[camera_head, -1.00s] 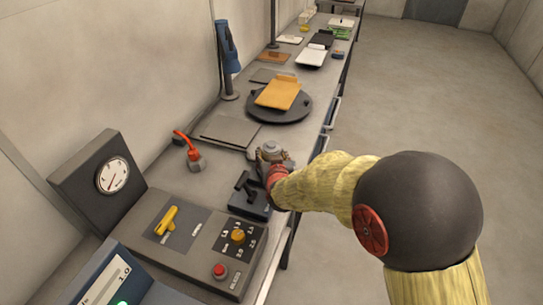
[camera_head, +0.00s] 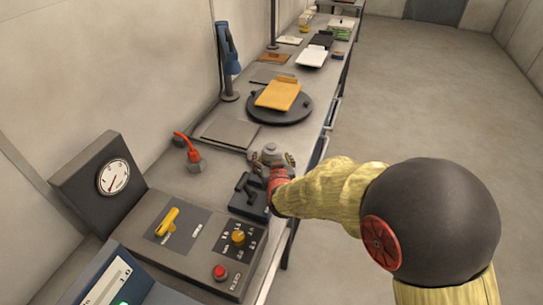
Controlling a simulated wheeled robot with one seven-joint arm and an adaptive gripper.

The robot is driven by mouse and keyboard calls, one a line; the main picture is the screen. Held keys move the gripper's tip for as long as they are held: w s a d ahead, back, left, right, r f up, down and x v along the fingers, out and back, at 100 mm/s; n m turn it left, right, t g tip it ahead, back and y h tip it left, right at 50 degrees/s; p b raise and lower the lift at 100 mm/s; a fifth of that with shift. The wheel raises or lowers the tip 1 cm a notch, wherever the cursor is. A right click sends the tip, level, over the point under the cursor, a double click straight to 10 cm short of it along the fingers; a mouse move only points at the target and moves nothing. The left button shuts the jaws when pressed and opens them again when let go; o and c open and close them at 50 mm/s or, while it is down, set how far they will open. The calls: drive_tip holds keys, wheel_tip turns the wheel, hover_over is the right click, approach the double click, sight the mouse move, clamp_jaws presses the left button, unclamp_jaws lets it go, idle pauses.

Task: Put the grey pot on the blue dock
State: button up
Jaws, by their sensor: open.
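A small grey rounded thing, which looks like the grey pot (camera_head: 269,150), stands on the bench just past the tip of my arm. My gripper (camera_head: 272,161) is open close to it, with its fingers spread to the left and right on the near side. The gripper and wrist hide part of the pot, and I cannot tell whether the fingers touch it. I cannot pick out a clearly blue dock; a dark block with a black handle (camera_head: 245,190) sits just left of my wrist.
A control box with a yellow lever (camera_head: 167,221) and a red button (camera_head: 220,271) is in front. A red-handled tool (camera_head: 187,145) stands left. A flat grey plate (camera_head: 230,132) and a round dark turntable (camera_head: 285,113) bearing an orange clipboard (camera_head: 278,94) lie beyond.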

drive_tip(key=p+v, duration=0.2)
drive_tip(key=v, duration=0.8)
drive_tip(key=shift+r, duration=0.2)
drive_tip(key=s+d+r+g, duration=0.5)
drive_tip(key=s+d+r, duration=0.55)
drive_tip(key=s, duration=0.35)
drive_tip(key=s+d+g, duration=0.1)
drive_tip(key=s+d, duration=0.2)
drive_tip(key=s, duration=0.3)
drive_tip(key=s+d+r+m+g+h, duration=0.1)
drive_tip(key=s+d, duration=0.3)
drive_tip(key=s, duration=0.3)
drive_tip(key=shift+d+g+h, duration=0.3)
drive_tip(key=shift+g, duration=0.1)
drive_tip(key=shift+s+r, duration=0.1)
drive_tip(key=shift+r, duration=0.05)
drive_tip(key=shift+c, duration=0.8)
